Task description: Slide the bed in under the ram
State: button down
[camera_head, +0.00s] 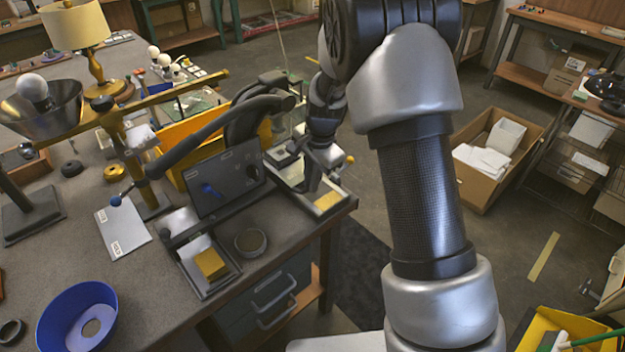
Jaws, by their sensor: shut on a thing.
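A dark press (243,128) with a long curved lever (215,122) stands near the right end of the workbench. A dark panel (225,184) fronts it. I cannot make out the ram, which seems hidden behind the panel and lever. A pale, shallow tray-like part with a yellow block (328,201) lies at the bench's right edge, to the right of the panel; it may be the bed. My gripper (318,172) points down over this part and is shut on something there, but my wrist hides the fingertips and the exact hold.
A brass-coloured stand (140,165) rises to the left. A blue bowl (78,318) sits at the front left. An open cardboard box (478,190) is on the floor.

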jog(key=c, duration=1.8)
grip_release()
jog(key=shift+w+a, duration=0.2)
jog(key=shift+w, duration=0.1)
jog(key=shift+s, duration=0.1)
jog(key=shift+d, duration=0.1)
jog(key=s+r, duration=0.1)
jog(key=r, duration=0.4)
jog(key=d+r+p, duration=0.1)
jog(key=r, duration=0.5)
jog(key=s+r, duration=0.1)
jog(key=r, duration=0.5)
jog(key=shift+s+d+r+p, duration=0.1)
jog(key=shift+s+d+p, duration=0.2)
jog(key=shift+d+p, duration=0.05)
